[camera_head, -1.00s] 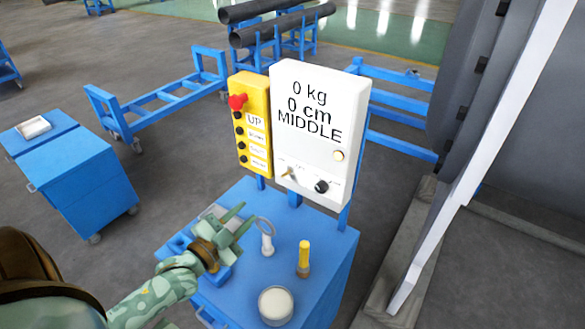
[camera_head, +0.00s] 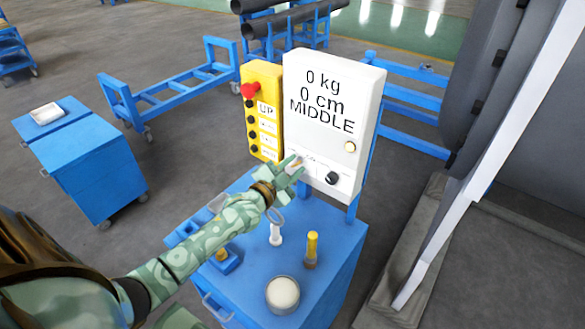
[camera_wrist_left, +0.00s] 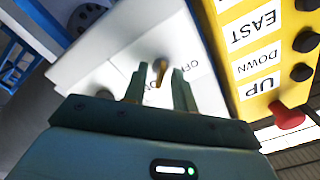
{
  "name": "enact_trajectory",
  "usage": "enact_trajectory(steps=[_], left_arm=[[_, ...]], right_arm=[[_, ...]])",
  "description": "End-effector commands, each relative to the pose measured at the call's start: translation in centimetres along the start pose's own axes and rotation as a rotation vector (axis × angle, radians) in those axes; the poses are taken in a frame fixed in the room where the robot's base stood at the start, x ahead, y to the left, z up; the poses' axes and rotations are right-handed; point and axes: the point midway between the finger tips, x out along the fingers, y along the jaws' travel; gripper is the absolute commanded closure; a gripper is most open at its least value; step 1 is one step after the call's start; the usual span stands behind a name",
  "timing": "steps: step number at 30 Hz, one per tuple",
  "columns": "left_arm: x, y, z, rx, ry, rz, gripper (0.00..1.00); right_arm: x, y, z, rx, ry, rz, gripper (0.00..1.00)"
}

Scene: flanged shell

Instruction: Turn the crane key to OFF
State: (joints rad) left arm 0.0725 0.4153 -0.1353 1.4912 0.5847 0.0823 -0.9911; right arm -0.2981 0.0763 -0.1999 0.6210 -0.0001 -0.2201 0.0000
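The white crane box (camera_head: 335,100) reads "0 kg, 0 cm, MIDDLE". The small brass crane key (camera_wrist_left: 160,68) sits low on its face, with small lettering beside it that is only partly legible. My left gripper (camera_head: 292,168) is at the lower left of the box, and its fingers largely cover the key in the head view. In the left wrist view, the open fingers (camera_wrist_left: 158,80) lie either side of the key, with visible gaps; I cannot tell whether they reach its depth. My right gripper is not in view.
A yellow button pendant (camera_head: 263,110) with a red knob stands just left of the box. A black knob (camera_head: 332,178) is right of the key. The blue cart (camera_head: 330,245) below carries a white-topped round container (camera_head: 283,294) and a yellow-handled tool (camera_head: 312,248).

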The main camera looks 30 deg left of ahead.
Motion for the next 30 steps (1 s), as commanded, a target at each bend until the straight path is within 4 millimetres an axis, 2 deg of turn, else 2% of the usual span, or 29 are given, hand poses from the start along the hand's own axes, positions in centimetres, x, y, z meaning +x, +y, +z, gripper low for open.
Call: enact_trajectory(steps=[6,9,20,30], left_arm=[[0.0,0.0,0.0,0.000,0.000,0.001,0.73],[0.0,0.0,0.0,0.000,0.000,0.000,1.00],[0.0,0.0,0.0,-0.017,-0.001,0.001,1.00],[0.0,-0.1,-0.1,-0.198,-0.001,0.002,1.00]], right_arm=[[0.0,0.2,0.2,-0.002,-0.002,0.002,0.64],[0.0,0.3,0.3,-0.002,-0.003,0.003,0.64],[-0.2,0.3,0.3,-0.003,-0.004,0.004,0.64],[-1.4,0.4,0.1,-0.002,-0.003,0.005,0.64]])
